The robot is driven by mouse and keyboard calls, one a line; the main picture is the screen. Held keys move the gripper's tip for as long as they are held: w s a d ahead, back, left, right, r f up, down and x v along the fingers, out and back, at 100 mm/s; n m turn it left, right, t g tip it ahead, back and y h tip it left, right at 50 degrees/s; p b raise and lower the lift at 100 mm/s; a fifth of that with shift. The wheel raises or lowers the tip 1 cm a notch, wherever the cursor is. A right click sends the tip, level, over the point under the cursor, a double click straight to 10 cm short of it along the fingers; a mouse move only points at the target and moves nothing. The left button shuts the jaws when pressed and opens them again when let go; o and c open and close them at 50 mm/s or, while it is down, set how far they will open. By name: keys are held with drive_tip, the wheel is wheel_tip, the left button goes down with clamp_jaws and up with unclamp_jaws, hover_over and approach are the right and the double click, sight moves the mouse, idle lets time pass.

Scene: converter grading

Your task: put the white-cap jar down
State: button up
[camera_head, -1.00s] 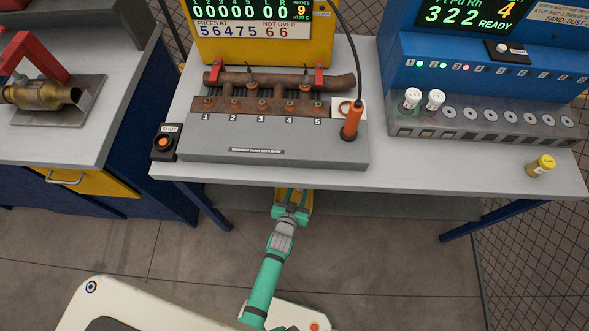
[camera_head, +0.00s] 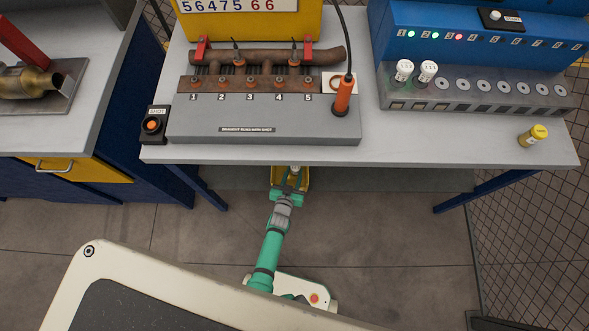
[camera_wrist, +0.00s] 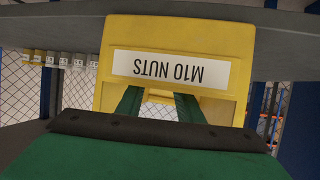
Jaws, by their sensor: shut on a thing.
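Two white-cap jars, one on the left (camera_head: 403,70) and one on the right (camera_head: 427,72), stand upright side by side in the left end of the blue machine's row of round places. My gripper (camera_head: 291,186) is far from them, low in front of the middle table's front edge. It is shut on a yellow bin (camera_head: 276,180), and I see no white-cap jar in it. In the wrist view the bin (camera_wrist: 230,103) bears a label reading M10 NUTS, upside down, with the green fingers (camera_wrist: 158,97) against it. The exact grip is hidden.
A grey manifold stand (camera_head: 300,127) and an orange-handled probe (camera_head: 342,97) fill the table's left and middle. Several small containers (camera_wrist: 63,60) show upside down in the wrist view.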

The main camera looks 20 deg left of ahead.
drive_tip(key=shift+w+d+f, duration=0.1)
drive_tip(key=shift+w, duration=0.1)
drive_tip(key=o, duration=0.8)
drive_tip(key=shift+s+a, duration=0.2)
drive_tip(key=shift+s+a+r, duration=0.1)
drive_tip(key=shift+s+r, duration=0.15)
drive_tip(key=shift+s, duration=0.15)
drive_tip(key=w+d+r+v, duration=0.1)
drive_tip(key=r+v, duration=0.1)
drive_tip(key=v, duration=0.8)
drive_tip(key=w+r+v, duration=0.1)
drive_tip(key=v, duration=0.9)
drive_tip(key=s+d+r, duration=0.3)
drive_tip(key=r, duration=0.6)
drive_tip(key=s+d+r+t, duration=0.1)
drive_tip(key=s+d+r, duration=0.3)
drive_tip(key=r, duration=0.6)
drive_tip(key=s+d+r+t+h, duration=0.1)
drive_tip(key=s+d+r, duration=0.3)
drive_tip(key=r, duration=0.6)
drive_tip(key=shift+s+d+m, duration=0.2)
drive_tip(key=shift+m, duration=0.2)
